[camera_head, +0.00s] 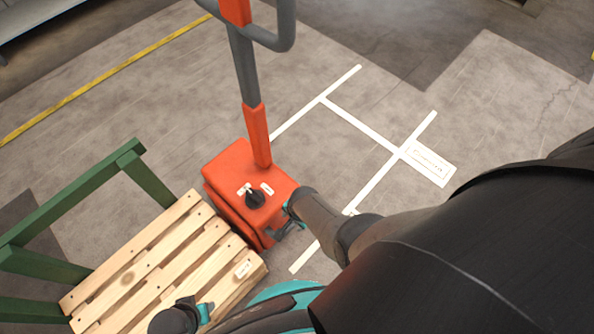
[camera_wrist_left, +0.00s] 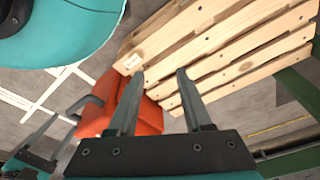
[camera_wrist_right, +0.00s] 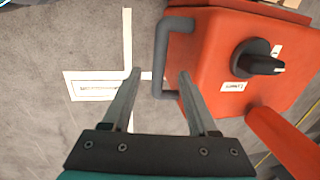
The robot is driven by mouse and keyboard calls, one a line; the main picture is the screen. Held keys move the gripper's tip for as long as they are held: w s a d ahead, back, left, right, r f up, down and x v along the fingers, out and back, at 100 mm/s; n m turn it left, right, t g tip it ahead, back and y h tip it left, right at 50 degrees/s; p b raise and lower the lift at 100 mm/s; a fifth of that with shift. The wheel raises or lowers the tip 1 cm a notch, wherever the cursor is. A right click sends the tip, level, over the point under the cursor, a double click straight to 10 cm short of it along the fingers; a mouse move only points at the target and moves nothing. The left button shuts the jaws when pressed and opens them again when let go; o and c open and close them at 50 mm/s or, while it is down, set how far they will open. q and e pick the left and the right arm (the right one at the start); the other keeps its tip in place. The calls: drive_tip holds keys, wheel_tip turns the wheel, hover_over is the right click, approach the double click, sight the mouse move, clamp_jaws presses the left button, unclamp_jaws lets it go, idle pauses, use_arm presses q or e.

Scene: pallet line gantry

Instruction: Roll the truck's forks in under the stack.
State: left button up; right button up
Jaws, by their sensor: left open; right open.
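The orange truck body (camera_head: 235,185) stands in the middle of the head view, its tiller rising toward the top and a black knob (camera_head: 255,197) on its top. The wooden pallet stack (camera_head: 150,270) is close against its lower-left side; how high it is I cannot tell. The forks are hidden. My right gripper (camera_head: 290,222) is open at the truck's side; in the right wrist view a grey grab bar (camera_wrist_right: 160,62) shows between its fingertips, not clamped. My left gripper (camera_wrist_left: 160,74) is open and empty, above the pallet's edge and truck.
A green frame (camera_head: 75,195) stands around the pallet's left side. White floor lines (camera_head: 360,125) with a label plate (camera_head: 428,163) lie to the right of the truck. A yellow line (camera_head: 105,78) crosses the upper left. The floor beyond the truck is clear.

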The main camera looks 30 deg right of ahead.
use_arm(q)
drive_tip(key=s+a+f+p, duration=0.5)
drive_tip(key=s+a+p, duration=0.1)
drive_tip(key=s, duration=0.4)
drive_tip(key=shift+a+y+p, duration=0.15)
drive_tip(key=shift+y+p, duration=0.15)
drive_tip(key=shift+p, duration=0.05)
idle(0.5)
